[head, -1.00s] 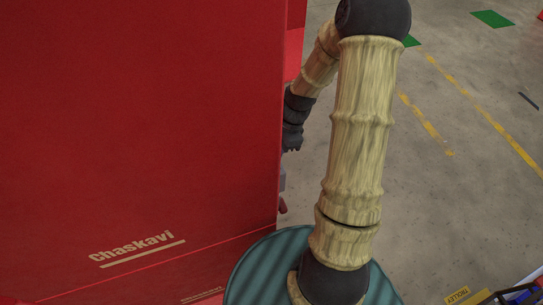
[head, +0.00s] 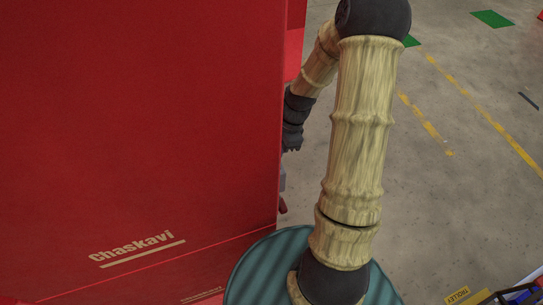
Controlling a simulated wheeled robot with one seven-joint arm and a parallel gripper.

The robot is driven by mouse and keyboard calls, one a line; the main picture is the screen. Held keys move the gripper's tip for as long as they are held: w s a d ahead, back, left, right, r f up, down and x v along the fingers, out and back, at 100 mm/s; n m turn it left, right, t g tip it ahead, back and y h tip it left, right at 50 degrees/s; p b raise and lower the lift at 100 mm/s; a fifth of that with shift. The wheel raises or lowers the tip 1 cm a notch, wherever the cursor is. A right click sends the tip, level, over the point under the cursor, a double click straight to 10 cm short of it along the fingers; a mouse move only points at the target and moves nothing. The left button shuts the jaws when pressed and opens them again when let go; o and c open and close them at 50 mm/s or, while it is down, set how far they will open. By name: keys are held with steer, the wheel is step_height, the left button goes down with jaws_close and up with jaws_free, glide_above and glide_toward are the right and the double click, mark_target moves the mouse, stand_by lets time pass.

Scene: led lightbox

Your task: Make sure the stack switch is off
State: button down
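I cannot make out a stack switch in the head view. A large red cabinet (head: 140,120) with the word "Chaskavi" fills the left side and hides what lies behind its right edge. My arm reaches up, bends over and comes down behind that edge, with its dark wrist (head: 293,122) partly showing. Below the wrist, a small grey piece and a dark red piece (head: 283,207) peek out at the cabinet's edge. I cannot tell whether they belong to my gripper or to something else. My gripper's fingers cannot be made out.
Grey concrete floor (head: 440,200) with yellow lines and green patches lies open to the right. The red cabinet is close beside my arm.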

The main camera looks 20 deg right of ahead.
steer(key=shift+a, duration=0.1)
steer(key=shift+s+a, duration=0.15)
steer(key=shift+a, duration=0.4)
steer(key=shift+d+f, duration=0.1)
steer(key=shift+d, duration=0.5)
steer(key=a+p+v, duration=0.1)
steer(key=p+v, duration=0.5)
steer(key=v, duration=0.1)
steer(key=shift+a+r, duration=0.25)
steer(key=shift+a, duration=0.15)
stand_by(0.6)
